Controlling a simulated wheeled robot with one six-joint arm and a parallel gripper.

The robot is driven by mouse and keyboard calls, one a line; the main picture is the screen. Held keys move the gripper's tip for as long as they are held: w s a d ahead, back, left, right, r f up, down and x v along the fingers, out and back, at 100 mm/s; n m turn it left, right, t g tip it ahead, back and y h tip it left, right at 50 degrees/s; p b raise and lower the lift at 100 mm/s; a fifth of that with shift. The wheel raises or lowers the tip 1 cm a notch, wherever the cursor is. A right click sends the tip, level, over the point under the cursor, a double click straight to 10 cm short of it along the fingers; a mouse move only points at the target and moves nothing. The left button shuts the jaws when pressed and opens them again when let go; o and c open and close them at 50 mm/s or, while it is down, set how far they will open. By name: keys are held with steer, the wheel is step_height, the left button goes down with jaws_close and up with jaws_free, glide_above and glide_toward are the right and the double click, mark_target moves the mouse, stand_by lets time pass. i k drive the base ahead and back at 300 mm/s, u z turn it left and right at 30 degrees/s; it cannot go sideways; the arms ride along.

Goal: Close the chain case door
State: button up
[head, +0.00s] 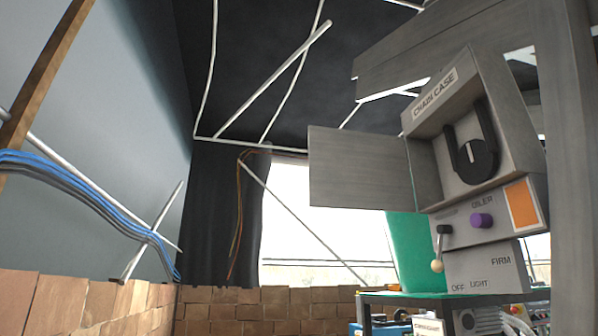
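The chain case (462,125) is a grey box labelled "CHAIN CASE" at the right of the head view. Its door (358,168) stands wide open, swung out to the left from the case's left edge. Inside the open case is a black round wheel with a dark loop of chain (472,152) around it. My gripper is not in view.
Below the case are a panel with a purple "OILER" knob (481,220), an orange plate (522,204) and a lever with a pale ball end (437,265). A grey post (570,150) stands close on the right. A green-edged table (455,296) is below. Brick walls (270,305) line the left and back.

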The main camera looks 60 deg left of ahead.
mark_target(350, 170)
steer(key=u, duration=2.75)
steer(key=i, duration=3.8)
steer(key=z, duration=3.75)
